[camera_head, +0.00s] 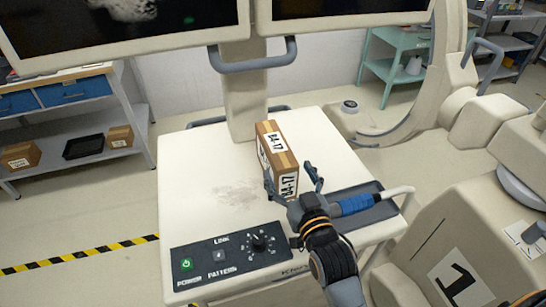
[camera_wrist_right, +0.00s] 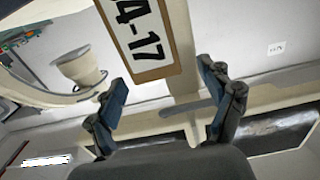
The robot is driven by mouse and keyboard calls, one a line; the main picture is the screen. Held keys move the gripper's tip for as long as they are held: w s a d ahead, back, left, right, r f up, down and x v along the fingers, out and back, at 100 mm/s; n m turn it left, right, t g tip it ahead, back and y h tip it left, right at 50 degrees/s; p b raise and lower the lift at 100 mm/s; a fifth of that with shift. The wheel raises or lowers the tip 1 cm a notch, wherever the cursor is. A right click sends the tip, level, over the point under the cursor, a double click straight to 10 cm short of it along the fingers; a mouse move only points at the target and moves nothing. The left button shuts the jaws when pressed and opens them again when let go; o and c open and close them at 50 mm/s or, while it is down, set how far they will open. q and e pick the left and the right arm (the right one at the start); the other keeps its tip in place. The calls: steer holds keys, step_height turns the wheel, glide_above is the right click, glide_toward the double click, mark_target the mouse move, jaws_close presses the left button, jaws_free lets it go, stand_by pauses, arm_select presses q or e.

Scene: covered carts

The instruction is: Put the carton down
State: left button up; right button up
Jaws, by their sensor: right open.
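The carton (camera_head: 275,150) is a brown box with white labels reading 04-17. It stands on the white top of the cart (camera_head: 200,205), near the cart's column. My right gripper (camera_head: 293,178) is open at the carton's near end, with a finger to either side of that end in the head view. In the right wrist view the carton (camera_wrist_right: 143,40) shows ahead of the open fingers of the right gripper (camera_wrist_right: 165,95), with nothing between the fingertips. Whether a finger touches the carton I cannot tell. My left gripper is not in view.
A control panel (camera_head: 228,252) with a green button and a knob lies at the cart's front. A tray (camera_head: 372,214) with a blue-handled tool (camera_head: 356,204) sits right of it. Two monitors (camera_head: 125,25) hang above. A shelf (camera_head: 60,150) with small boxes stands left. The cart's left side is clear.

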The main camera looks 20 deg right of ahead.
mark_target(280, 151)
steer(key=shift+w+r, duration=0.1)
steer(key=shift+w, duration=0.7)
steer(key=shift+w+a+r, duration=0.1)
steer(key=shift+w, duration=0.1)
steer(key=shift+w+p, duration=0.25)
steer(key=shift+p, duration=0.1)
steer(key=shift+w+r+p, duration=0.1)
steer(key=shift+w+p, duration=0.55)
steer(key=shift+w, duration=0.5)
steer(key=shift+w+d, duration=0.2)
steer(key=shift+w, duration=0.85)
steer(key=shift+w+f, duration=0.25)
steer(key=c, duration=0.4)
jaws_close()
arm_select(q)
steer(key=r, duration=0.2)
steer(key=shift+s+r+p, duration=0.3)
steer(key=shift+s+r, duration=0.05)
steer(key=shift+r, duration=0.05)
arm_select(e)
steer(key=shift+r, duration=0.15)
